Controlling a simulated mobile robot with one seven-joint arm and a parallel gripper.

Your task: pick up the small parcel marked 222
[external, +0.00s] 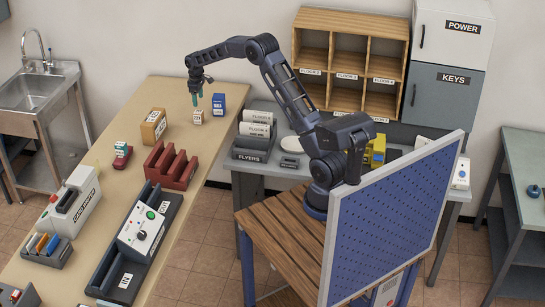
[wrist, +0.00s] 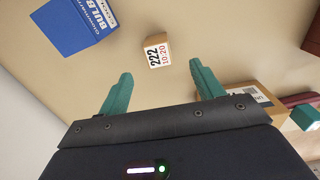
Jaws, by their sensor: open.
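The small parcel marked 222 (wrist: 157,50) is a light box with a white label reading 222 and 10:20. It lies on the tan table, ahead of and between my fingertips in the wrist view. In the external view the small parcel (external: 198,117) stands near the table's right edge. My gripper (wrist: 160,85) has green fingers spread wide with nothing between them. In the external view my gripper (external: 197,97) is just above the parcel, pointing down. I cannot tell the exact gap between them.
A blue bulb box (wrist: 75,25) stands close by the parcel. A brown box (external: 154,126) is to its left, and a red rack (external: 172,165) is nearer the camera.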

